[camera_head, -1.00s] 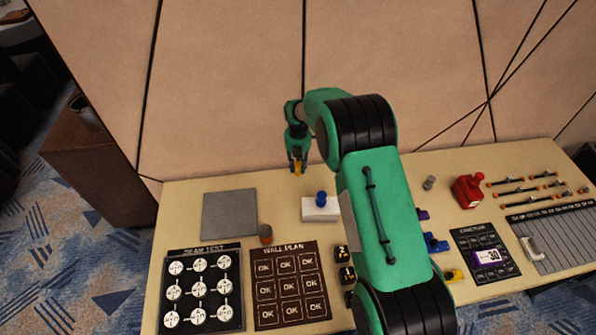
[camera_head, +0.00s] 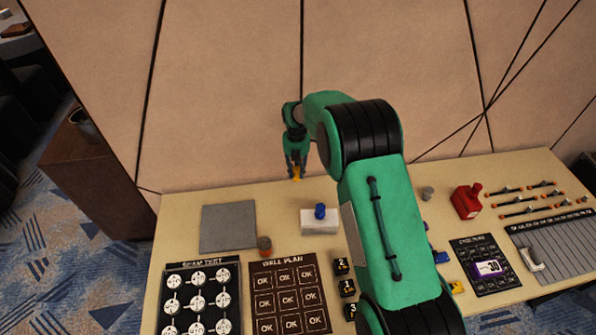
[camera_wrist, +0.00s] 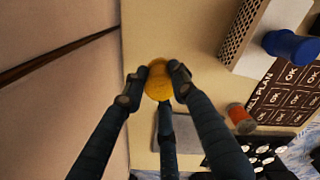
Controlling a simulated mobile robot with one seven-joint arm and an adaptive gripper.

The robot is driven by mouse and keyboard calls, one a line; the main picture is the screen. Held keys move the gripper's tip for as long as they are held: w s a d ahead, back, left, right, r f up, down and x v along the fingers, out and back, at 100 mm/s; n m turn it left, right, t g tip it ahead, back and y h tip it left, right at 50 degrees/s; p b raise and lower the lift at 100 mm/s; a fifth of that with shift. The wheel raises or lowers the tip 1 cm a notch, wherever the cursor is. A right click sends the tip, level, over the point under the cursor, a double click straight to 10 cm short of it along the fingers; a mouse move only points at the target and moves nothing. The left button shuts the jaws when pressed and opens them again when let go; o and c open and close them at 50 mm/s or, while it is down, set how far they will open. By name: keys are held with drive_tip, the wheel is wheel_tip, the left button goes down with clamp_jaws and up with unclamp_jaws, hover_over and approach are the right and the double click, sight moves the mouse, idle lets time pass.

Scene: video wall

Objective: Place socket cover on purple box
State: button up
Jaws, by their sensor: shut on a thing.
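My gripper (camera_head: 296,170) is shut on a small yellow-orange round thing (camera_wrist: 158,85), perhaps the socket cover. In the wrist view its dark fingers close around it from several sides. In the head view it hangs near the wall, above the back edge of the table, left of the white block. A purple-edged box marked 30 (camera_head: 488,268) lies on a dark printed panel at the right of the table, far from my gripper. My arm hides part of the table between them.
A white block with a blue knob (camera_head: 320,224), a grey square plate (camera_head: 228,228) and a small orange-grey cylinder (camera_head: 264,245) are near my gripper. A red container (camera_head: 466,201) stands at the back right. Dark printed panels lie at the front. The wall (camera_head: 230,90) is close behind.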

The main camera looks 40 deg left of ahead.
idle(0.4)
drive_tip(key=w+d+m, duration=0.3)
drive_tip(key=w+d, duration=0.1)
drive_tip(key=d, duration=1)
drive_tip(key=w+d+m, duration=0.3)
drive_tip(key=w+d, duration=0.1)
drive_tip(key=d, duration=1)
drive_tip(key=w+d+m, duration=0.3)
drive_tip(key=d, duration=1.1)
drive_tip(key=s+d+m, duration=0.3)
drive_tip(key=s+d, duration=0.2)
drive_tip(key=d, duration=0.6)
drive_tip(key=s+d+m+p, duration=0.1)
drive_tip(key=s+d+m, duration=0.2)
drive_tip(key=d, duration=0.9)
drive_tip(key=s+d+m, duration=0.3)
drive_tip(key=s+d, duration=0.4)
drive_tip(key=d, duration=0.5)
drive_tip(key=shift+s+d+f+m+p, duration=0.15)
drive_tip(key=shift+s+m+p, duration=0.15)
drive_tip(key=shift+m+p, duration=0.1)
drive_tip(key=shift+w, duration=0.1)
drive_tip(key=w, duration=0.5)
drive_tip(key=w+d+f, duration=0.1)
drive_tip(key=w, duration=0.4)
drive_tip(key=w+d, duration=0.1)
drive_tip(key=w, duration=0.4)
drive_tip(key=shift+w+f+b, duration=0.25)
drive_tip(key=shift+w+b, duration=0.15)
drive_tip(key=shift+f, duration=0.15)
